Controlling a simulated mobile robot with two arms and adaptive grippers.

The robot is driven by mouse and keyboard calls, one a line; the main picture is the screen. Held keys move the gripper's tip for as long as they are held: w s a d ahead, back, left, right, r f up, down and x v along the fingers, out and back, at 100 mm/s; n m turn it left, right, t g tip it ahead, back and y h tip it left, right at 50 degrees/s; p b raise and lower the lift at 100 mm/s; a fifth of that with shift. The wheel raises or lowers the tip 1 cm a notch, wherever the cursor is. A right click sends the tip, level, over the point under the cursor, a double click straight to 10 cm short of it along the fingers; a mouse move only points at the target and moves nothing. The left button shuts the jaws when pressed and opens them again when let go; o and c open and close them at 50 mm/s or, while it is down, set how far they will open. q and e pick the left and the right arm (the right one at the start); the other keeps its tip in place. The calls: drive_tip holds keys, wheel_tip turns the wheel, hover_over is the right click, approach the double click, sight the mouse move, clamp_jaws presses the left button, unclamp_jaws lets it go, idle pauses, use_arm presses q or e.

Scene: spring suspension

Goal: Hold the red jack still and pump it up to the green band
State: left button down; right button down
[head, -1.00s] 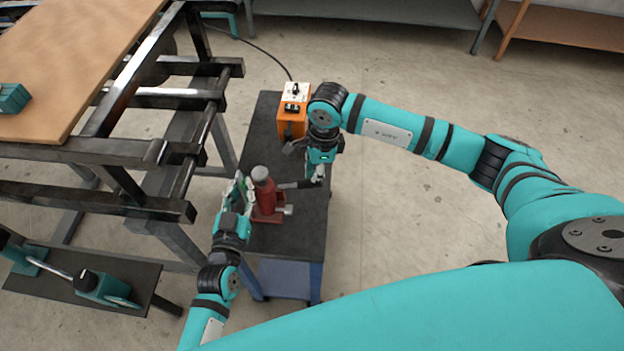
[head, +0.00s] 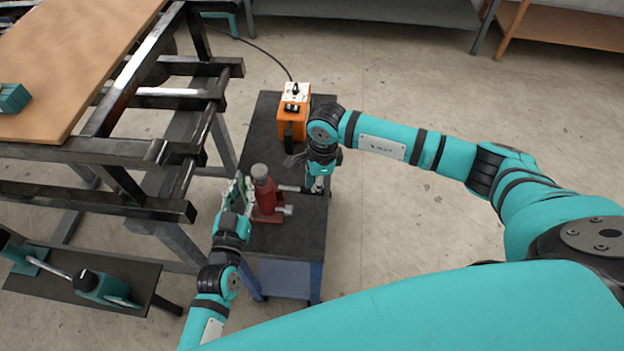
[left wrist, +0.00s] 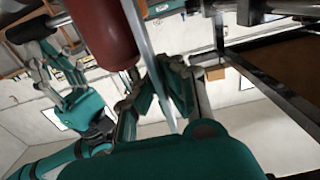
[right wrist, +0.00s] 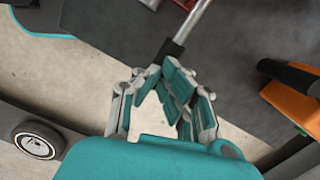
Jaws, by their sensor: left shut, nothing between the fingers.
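The red jack (head: 266,203) stands upright on the dark top of a small cart. Its handle (head: 290,188) sticks out to the right and also shows in the right wrist view (right wrist: 188,29). My left gripper (head: 241,186) is shut and empty, close against the jack's left side. In the left wrist view the jack's red body (left wrist: 106,32) is beside the fingers, not between them. My right gripper (head: 317,187) is shut on the handle's outer end; its fingers (right wrist: 162,75) close around the dark tip. I cannot make out a green band.
An orange box (head: 293,121) with a cable stands behind the jack on the cart top (head: 300,235). A dark metal frame (head: 110,205) with a tan board (head: 70,60) rises close on the left. Open floor lies to the right.

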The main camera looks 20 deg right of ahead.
use_arm(q)
drive_tip(key=shift+d, duration=0.1)
use_arm(e)
drive_tip(key=shift+s+a, duration=0.1)
drive_tip(key=shift+a, duration=0.05)
drive_tip(key=shift+s+d+r, duration=0.1)
drive_tip(key=shift+d+r, duration=0.05)
drive_tip(key=shift+d, duration=0.45)
drive_tip(key=shift+s+d+r, duration=0.1)
drive_tip(key=shift+d+r, duration=0.05)
drive_tip(key=shift+d, duration=0.45)
drive_tip(key=shift+d+r, duration=0.15)
drive_tip(key=shift+d, duration=0.3)
wheel_tip(320, 180, up, 12)
drive_tip(key=d, duration=0.1)
drive_tip(key=shift+s, duration=0.15)
use_arm(q)
drive_tip(key=c, duration=1.4)
unclamp_jaws()
